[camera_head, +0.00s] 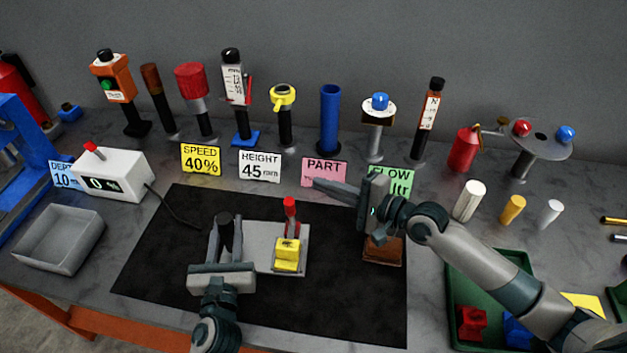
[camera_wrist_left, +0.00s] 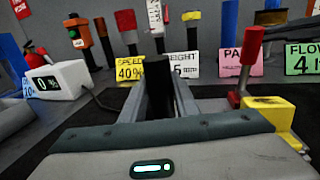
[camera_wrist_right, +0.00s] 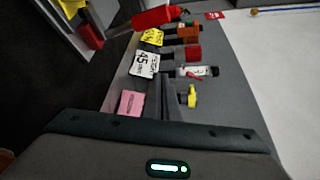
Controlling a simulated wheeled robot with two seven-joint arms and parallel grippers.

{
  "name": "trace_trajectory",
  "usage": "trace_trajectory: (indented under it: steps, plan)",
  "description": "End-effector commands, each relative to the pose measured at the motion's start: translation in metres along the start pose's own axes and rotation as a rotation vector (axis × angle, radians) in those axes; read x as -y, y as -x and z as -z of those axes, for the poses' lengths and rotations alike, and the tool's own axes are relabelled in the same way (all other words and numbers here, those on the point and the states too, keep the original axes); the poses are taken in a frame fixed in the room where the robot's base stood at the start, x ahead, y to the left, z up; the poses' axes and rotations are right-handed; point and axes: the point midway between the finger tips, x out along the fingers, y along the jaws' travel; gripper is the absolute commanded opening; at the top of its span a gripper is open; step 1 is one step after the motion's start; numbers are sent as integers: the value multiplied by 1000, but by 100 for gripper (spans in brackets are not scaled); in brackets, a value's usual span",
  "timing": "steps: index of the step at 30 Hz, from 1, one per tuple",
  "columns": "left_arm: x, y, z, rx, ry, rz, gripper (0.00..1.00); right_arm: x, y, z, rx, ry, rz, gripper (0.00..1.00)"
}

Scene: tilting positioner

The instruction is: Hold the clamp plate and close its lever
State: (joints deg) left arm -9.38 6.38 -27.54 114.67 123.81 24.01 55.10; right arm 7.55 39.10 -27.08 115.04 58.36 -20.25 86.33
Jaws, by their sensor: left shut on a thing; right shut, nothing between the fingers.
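The grey clamp plate (camera_head: 262,242) lies on the black mat, with a yellow clamp block (camera_head: 287,256) on its right part. The lever (camera_head: 290,215) is red and stands upright behind the block; it also shows in the left wrist view (camera_wrist_left: 250,58). My left gripper (camera_head: 225,222) is shut on a black upright grip (camera_wrist_left: 158,88) at the plate's left end. My right gripper (camera_head: 318,183) is shut and empty, in the air behind and right of the lever, its fingers pointing left.
Label cards and several upright tools line the back, including a pink card (camera_head: 325,171) near my right fingers. A brown block (camera_head: 383,252) sits right of the plate. A green tray (camera_head: 462,290) stands at the right, a grey bin (camera_head: 60,240) at the left.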

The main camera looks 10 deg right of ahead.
Motion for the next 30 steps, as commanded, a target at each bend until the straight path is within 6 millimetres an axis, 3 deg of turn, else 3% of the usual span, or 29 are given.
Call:
trace_trajectory:
  steps: [6,10,27,28,30]
  plan:
    - [0,0,0,0,0,0,0,-10,36,2,-1,1,-5,0]
    - [0,0,0,0,-1,0,0,-12,47,2,0,2,-3,0]
    - [0,0,0,0,-1,0,0,-13,55,2,0,0,0,0]
    - [1,0,-3,5,3,2,35,-13,55,2,0,0,0,0]
    - [1,0,-3,5,2,2,49,-13,55,2,0,0,0,0]
